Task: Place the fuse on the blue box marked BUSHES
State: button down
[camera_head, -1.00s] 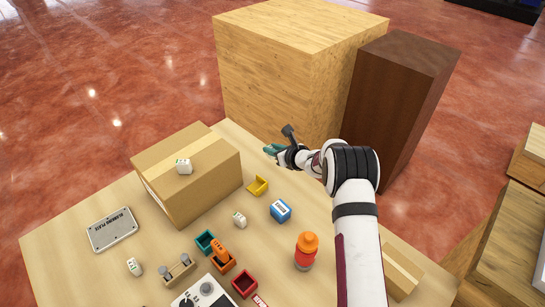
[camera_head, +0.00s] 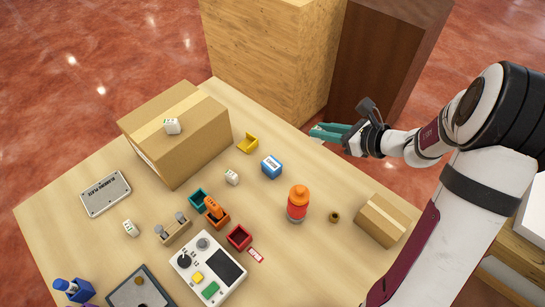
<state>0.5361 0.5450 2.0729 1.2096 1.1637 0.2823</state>
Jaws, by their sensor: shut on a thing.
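The blue box (camera_head: 272,170) stands on the table right of centre, with a white label on top whose lettering is too small to read surely. My gripper (camera_head: 319,136), with teal fingers, is above the table's far right edge, to the right of and beyond the blue box and apart from it. It is shut on a small pale thing at the fingertips. That thing is mostly hidden by the fingers, so I cannot tell surely that it is the fuse. No other fuse is clearly recognisable on the table.
Near the blue box are a yellow holder (camera_head: 248,143), a white block (camera_head: 231,177) and an orange-red bottle (camera_head: 298,203). A large cardboard box (camera_head: 170,150) stands at the left. A control box (camera_head: 208,267) is in front. A wooden crate (camera_head: 270,60) rises behind the table.

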jog(key=s+a, duration=0.1)
jog(key=s, duration=0.2)
send_over(275, 166)
jog(key=f, duration=0.6)
jog(key=shift+s+d, duration=0.1)
jog(key=shift+d, duration=0.1)
jog(key=shift+a+f, duration=0.15)
jog(key=shift+f, duration=2)
jog(key=shift+f, duration=0.1)
jog(key=c, duration=0.7)
grip_release()
jog(key=shift+c, duration=0.2)
